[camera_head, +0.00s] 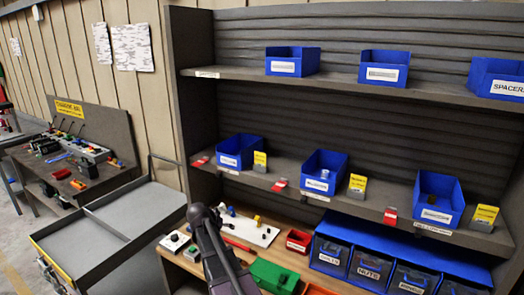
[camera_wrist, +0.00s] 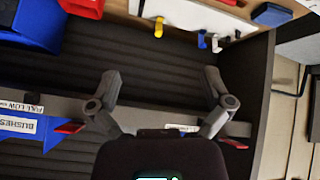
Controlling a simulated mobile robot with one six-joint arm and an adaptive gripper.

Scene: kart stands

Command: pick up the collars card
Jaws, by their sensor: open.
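Three yellow cards stand beside blue bins on the middle shelf in the head view: a left one (camera_head: 260,161), a middle one (camera_head: 357,187) and a right one (camera_head: 485,217). Their print is too small to read, so I cannot tell which is the collars card. No yellow card is clear in the wrist view. My gripper (camera_wrist: 162,85) is open and empty, its two fingers apart in front of the dark slatted panel. Its body hides the lower middle of the wrist view. My arm rises at the bottom of the head view.
The middle shelf (camera_head: 300,200) carries blue bins (camera_head: 240,150) and red tags (camera_head: 280,184). A bin labelled BUSHES (camera_wrist: 18,125) shows at the wrist view's left. Below are a white board (camera_head: 250,230), red bin (camera_head: 298,240) and green box (camera_head: 273,277). A grey cart (camera_head: 130,215) stands left.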

